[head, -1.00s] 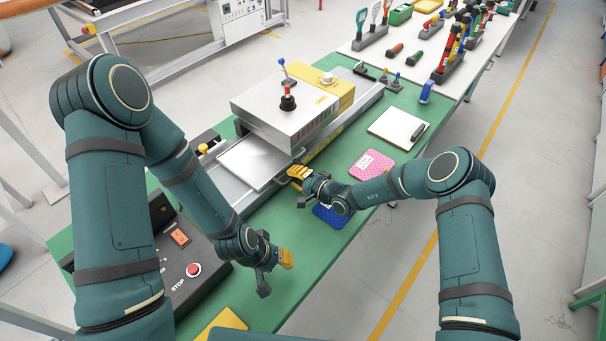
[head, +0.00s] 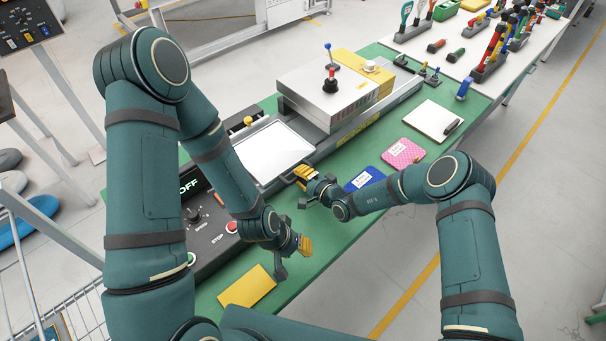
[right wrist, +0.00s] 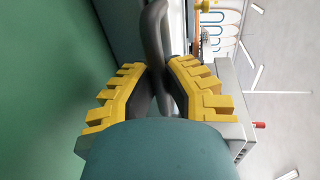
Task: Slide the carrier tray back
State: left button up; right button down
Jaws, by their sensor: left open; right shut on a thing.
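The carrier tray (head: 272,150) is a flat, pale plate with a grey rim, lying in the rail at the near side of the grey press box (head: 325,98). Its far part is close to the box's front. My right gripper (head: 304,176) is at the tray's front right corner. In the right wrist view its yellow fingers (right wrist: 160,85) are shut on a grey bar handle (right wrist: 153,35). My left gripper (head: 294,252) is open and empty, above the green bench between the control box and the front edge.
A control box (head: 205,225) with a red STOP button and an OFF display stands left of the tray. A yellow pad (head: 247,287), blue pad (head: 364,179), pink pad (head: 403,152) and clipboard (head: 432,119) lie on the green bench (head: 330,225). Tool racks stand farther back.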

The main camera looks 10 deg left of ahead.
jog(key=shift+s+a, duration=0.15)
jog(key=shift+s, duration=0.05)
pick_arm(q)
jog(key=shift+s, duration=0.1)
pick_arm(e)
jog(key=c, duration=1)
grip_release()
jog(key=shift+d, duration=0.25)
jog(key=v, duration=1.1)
jog(key=shift+s+d+r, duration=0.15)
jog(key=shift+s+d, duration=0.05)
jog(key=shift+s, duration=0.1)
